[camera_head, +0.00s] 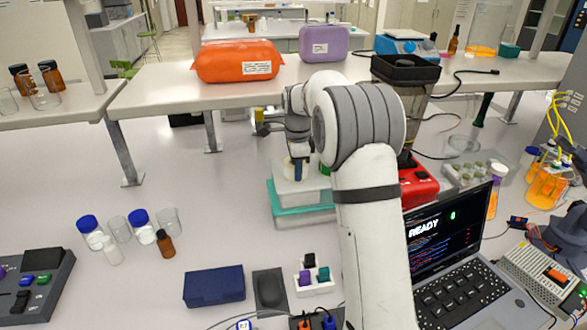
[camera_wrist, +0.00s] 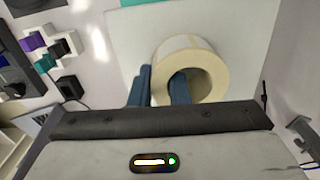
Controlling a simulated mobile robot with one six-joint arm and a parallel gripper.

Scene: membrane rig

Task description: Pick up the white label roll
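The white label roll (camera_wrist: 205,62) shows as a cream ring with an open core in the wrist view, above a pale flat surface. My gripper (camera_wrist: 162,88) has one blue finger inside the core and the other against the roll's outer left side. The fingers appear closed on the roll's wall, with no clear gap. In the head view my gripper (camera_head: 298,170) points down at the white box top (camera_head: 287,192), which lies on a teal box (camera_head: 305,214). The roll is mostly hidden there by the fingers and wrist.
A red device (camera_head: 418,186) stands right of the boxes, behind a laptop (camera_head: 450,245). A blue box (camera_head: 214,286) and a block with coloured cubes (camera_head: 313,277) lie in front. Bottles and beakers (camera_head: 130,232) stand at left. A shelf with an orange bag (camera_head: 237,61) crosses behind.

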